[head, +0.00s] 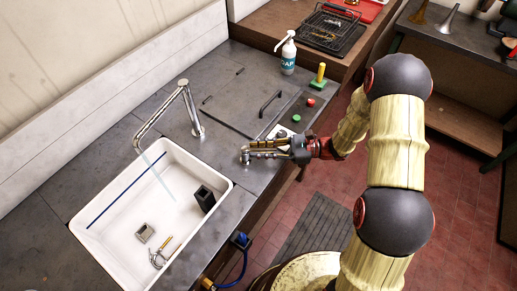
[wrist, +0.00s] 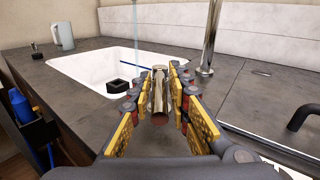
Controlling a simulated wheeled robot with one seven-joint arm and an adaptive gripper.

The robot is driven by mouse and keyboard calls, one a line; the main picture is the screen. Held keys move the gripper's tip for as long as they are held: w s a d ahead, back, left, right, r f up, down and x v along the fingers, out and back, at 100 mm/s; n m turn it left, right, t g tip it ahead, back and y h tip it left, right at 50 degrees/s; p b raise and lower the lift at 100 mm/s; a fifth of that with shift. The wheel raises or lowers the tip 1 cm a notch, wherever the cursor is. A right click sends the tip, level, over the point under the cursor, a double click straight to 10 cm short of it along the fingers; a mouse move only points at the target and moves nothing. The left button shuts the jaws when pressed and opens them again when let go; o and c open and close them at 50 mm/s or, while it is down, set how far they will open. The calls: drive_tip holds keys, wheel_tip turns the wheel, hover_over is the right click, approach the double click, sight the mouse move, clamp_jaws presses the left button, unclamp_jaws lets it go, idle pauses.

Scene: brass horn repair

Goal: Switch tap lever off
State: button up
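The chrome tap (head: 190,105) stands behind the sink's right end, its spout over the white sink (head: 222,185). A thin pale stream of water (head: 158,175) falls from the spout; it also shows in the wrist view (wrist: 135,22). The tap lever (head: 246,155), a small shiny metal piece, is on the counter right of the sink. In the wrist view the lever (wrist: 160,92) stands between my fingers. My gripper (head: 262,150) is low over the counter, its fingers apart on either side of the lever. Whether a finger touches it is not clear.
A dark block (head: 204,198), a small grey block and a metal piece lie in the sink. A soap bottle (head: 288,55), a yellow-green tool (head: 319,76), red and green buttons and a dark handle (head: 270,103) are behind my gripper. A blue hose (head: 243,262) hangs at the counter front.

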clamp_jaws()
idle(0.6)
